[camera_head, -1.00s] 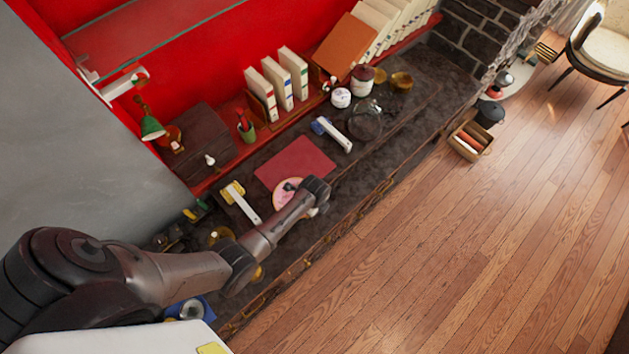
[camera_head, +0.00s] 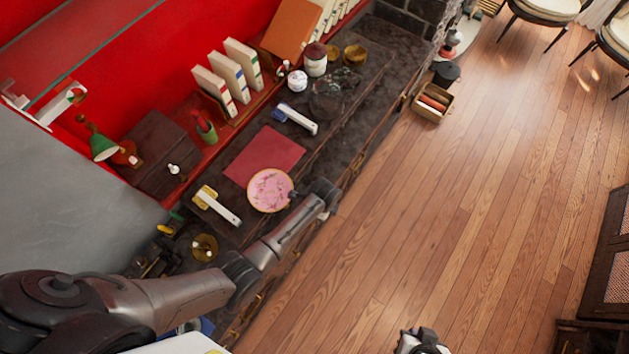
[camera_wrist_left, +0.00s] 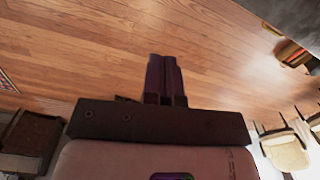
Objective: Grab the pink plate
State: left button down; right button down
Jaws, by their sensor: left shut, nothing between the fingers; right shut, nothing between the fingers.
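The pink plate (camera_head: 269,190) lies on the dark stone ledge (camera_head: 360,130) in the head view, at the lower right corner of a red mat. It is round with a pale rim, and its face shows almost fully. My right gripper (camera_head: 425,342) is at the bottom edge of the head view, shut, empty and partly cut off, far from the plate.
The red mat (camera_head: 263,161) lies behind the plate. A white-handled tool (camera_head: 217,206) is to its left and another (camera_head: 297,119) is farther back. A brass bowl (camera_head: 205,248) sits near my left arm. Books (camera_head: 228,75) stand behind. The wooden floor (camera_head: 450,220) is open.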

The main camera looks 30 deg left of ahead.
pick_arm(q)
jog(key=shift+d, duration=0.25)
jog(key=c, duration=1.8)
grip_release()
